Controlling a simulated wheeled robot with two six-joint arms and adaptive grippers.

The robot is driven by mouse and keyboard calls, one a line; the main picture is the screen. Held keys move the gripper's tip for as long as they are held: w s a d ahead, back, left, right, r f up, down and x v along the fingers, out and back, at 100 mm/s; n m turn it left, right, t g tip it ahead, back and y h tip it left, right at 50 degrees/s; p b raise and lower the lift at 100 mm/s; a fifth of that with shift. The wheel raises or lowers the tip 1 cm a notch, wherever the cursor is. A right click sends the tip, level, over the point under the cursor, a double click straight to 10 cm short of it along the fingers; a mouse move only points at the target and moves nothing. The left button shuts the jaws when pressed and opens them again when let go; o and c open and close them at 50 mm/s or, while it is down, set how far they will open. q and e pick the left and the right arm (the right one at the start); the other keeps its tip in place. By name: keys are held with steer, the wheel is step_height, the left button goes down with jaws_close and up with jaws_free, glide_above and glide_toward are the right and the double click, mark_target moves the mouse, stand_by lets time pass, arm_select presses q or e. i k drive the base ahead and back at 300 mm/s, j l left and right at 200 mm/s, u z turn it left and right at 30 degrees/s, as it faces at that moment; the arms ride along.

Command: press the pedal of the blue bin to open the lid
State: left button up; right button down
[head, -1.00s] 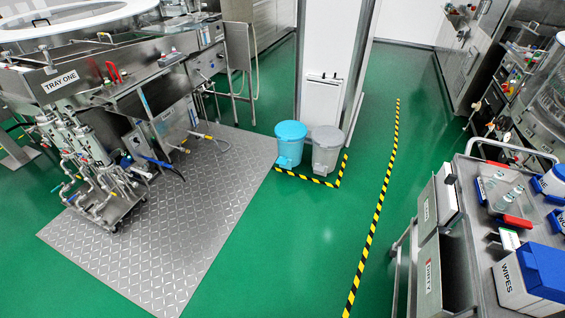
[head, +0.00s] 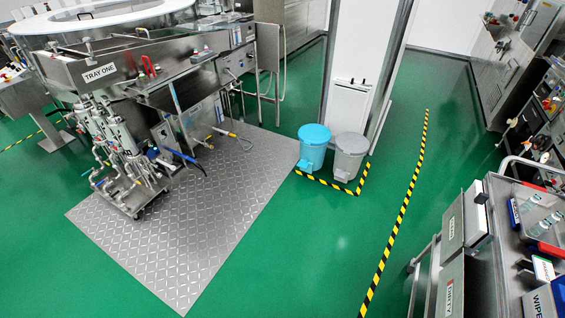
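The blue bin (head: 313,149) stands on the green floor in front of a white pillar, in the head view right of centre. Its light-blue lid (head: 314,134) is shut. A small pedal (head: 304,165) shows low on its front left side, small and hard to make out. A grey bin (head: 349,155) stands right beside it on the right. Neither of my grippers shows in the head view.
Yellow-black tape (head: 335,184) marks the floor in front of the bins. A metal floor plate (head: 190,220) and the washer machine (head: 150,85) lie left. A steel cart (head: 490,240) stands at the right. Green floor before the bins is clear.

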mark_target(305, 165)
steer(key=i+l+u, duration=1.05)
steer(key=l, duration=0.15)
steer(key=i+l, duration=0.15)
steer(key=l, duration=0.25)
steer(key=i+l, duration=0.15)
steer(key=l, duration=0.2)
steer(key=i+l, duration=0.15)
steer(key=l, duration=0.25)
steer(key=i+l+u, duration=0.1)
steer(key=l, duration=0.25)
steer(key=i+l, duration=0.15)
steer(key=l, duration=0.25)
steer(key=i+l, duration=0.15)
steer(key=l, duration=0.25)
steer(key=i+l, duration=0.15)
steer(key=l, duration=0.25)
steer(key=i+l+u, duration=0.1)
steer(key=l, duration=0.25)
